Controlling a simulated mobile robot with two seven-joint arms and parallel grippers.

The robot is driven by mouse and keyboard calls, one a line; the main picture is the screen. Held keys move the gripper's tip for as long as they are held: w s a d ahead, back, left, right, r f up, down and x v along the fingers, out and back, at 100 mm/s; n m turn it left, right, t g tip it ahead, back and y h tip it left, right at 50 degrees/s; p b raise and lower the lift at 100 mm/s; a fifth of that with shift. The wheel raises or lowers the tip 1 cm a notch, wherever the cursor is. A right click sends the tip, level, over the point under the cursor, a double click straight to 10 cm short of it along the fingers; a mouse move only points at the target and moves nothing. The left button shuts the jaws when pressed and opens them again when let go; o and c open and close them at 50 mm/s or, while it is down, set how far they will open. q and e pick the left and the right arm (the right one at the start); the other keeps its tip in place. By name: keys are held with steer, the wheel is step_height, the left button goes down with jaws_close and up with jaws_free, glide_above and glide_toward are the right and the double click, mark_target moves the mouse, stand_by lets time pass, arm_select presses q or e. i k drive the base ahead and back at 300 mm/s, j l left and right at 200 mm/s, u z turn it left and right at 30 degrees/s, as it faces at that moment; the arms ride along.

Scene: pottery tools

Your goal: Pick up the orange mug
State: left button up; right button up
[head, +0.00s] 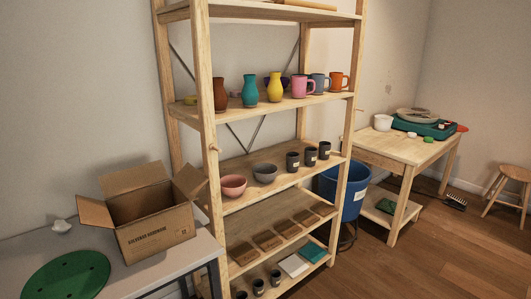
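The orange mug (337,81) stands upright at the right end of an upper level of the wooden shelf unit (206,120). Its handle points right, close to the front right post. A blue-grey mug (318,84) stands just left of it, and a pink mug (300,86) stands further left. Neither of my grippers shows in the head view, and nothing is seen holding the orange mug.
A yellow vase (275,87), a teal vase (250,91) and a brown vase (219,94) share that level. An open cardboard box (155,228) sits on the left table. A blue bin (352,196) and wooden table (400,147) stand right. Floor (440,260) is clear at lower right.

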mark_target(336, 77)
steer(key=i+l+u, duration=0.25)
steer(key=i+l, duration=0.15)
steer(key=l, duration=0.25)
steer(key=i+l+u, duration=0.15)
steer(key=l, duration=0.2)
steer(key=i+l+u, duration=0.1)
steer(key=i+l, duration=0.15)
steer(key=l, duration=0.15)
steer(key=i+l, duration=0.2)
steer(key=l, duration=0.2)
steer(key=i+l, duration=0.15)
steer(key=l, duration=0.25)
steer(key=i+l, duration=0.2)
steer(key=l, duration=0.25)
steer(key=i+l+u, duration=0.1)
steer(key=l, duration=0.3)
steer(key=i+l, duration=0.25)
steer(key=l, duration=0.15)
steer(key=i+l, duration=0.15)
steer(key=l, duration=0.3)
steer(key=i+l, duration=0.15)
steer(key=l, duration=0.25)
steer(key=i+l+u, duration=0.1)
steer(key=l, duration=0.3)
steer(key=i, duration=0.1)
